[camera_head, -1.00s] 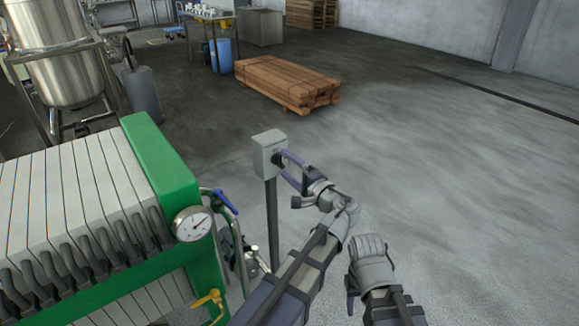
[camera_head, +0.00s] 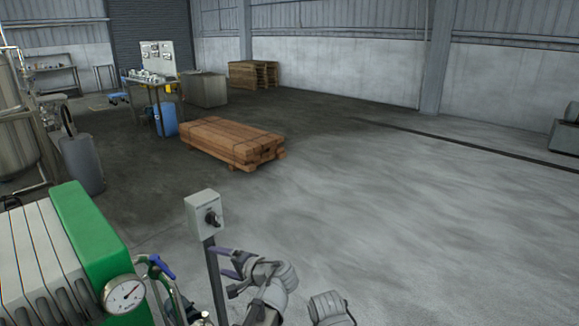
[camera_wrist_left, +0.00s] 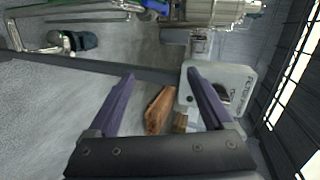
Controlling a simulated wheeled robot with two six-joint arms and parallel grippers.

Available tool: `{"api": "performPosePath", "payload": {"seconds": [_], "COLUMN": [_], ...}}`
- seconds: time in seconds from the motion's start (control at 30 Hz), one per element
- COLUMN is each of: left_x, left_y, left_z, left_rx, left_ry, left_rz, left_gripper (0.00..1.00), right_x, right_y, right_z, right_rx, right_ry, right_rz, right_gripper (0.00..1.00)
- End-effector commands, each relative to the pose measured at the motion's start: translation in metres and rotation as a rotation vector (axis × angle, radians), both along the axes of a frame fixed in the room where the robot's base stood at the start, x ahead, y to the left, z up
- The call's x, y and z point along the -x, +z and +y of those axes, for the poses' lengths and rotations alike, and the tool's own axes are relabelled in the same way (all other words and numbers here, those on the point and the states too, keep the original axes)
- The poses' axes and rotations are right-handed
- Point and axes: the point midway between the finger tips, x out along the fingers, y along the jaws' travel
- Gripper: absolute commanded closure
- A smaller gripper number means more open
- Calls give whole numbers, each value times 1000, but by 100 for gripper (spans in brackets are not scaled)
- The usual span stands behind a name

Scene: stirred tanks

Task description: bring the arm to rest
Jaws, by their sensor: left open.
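My left gripper (camera_head: 222,263) is at the lower middle of the head view, just right of the post under a grey switch box. Its two purple fingers are apart and nothing is between them. The switch box (camera_head: 203,212) with a black rotary knob (camera_head: 212,218) stands on the post, above and left of the fingers. In the left wrist view the open fingers (camera_wrist_left: 160,95) show, with the box (camera_wrist_left: 222,72) beside the right finger. I cannot tell whether they touch. Part of my other arm shows at the bottom edge; its gripper is not in view.
A green-framed filter press (camera_head: 90,235) with a gauge (camera_head: 124,294) stands at the lower left. Stacked timber (camera_head: 232,143) lies on the floor beyond. A blue drum (camera_head: 165,119) and a steel tank (camera_head: 18,135) stand further left.

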Motion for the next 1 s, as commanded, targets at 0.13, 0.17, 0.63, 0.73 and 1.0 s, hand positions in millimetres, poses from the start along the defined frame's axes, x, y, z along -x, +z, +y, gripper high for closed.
{"api": "performPosePath", "payload": {"seconds": [0.13,0.17,0.63,0.73,1.0], "left_x": [43,51,119,128,147], "left_y": [-64,-76,-143,-146,-106], "left_z": [13,11,-48,-61,-108], "left_rx": [331,398,1047,1141,1133], "left_ry": [127,150,325,342,283], "left_rz": [95,115,290,314,416], "left_gripper": [15,15,15,15,15], "right_x": [0,0,0,0,0], "right_y": [0,0,0,0,40], "right_z": [0,0,0,0,0], "right_rx": [0,0,0,0,0], "right_ry": [0,0,0,0,0], "right_rz": [0,0,0,0,0], "right_gripper": [50,50,50,50,50]}}
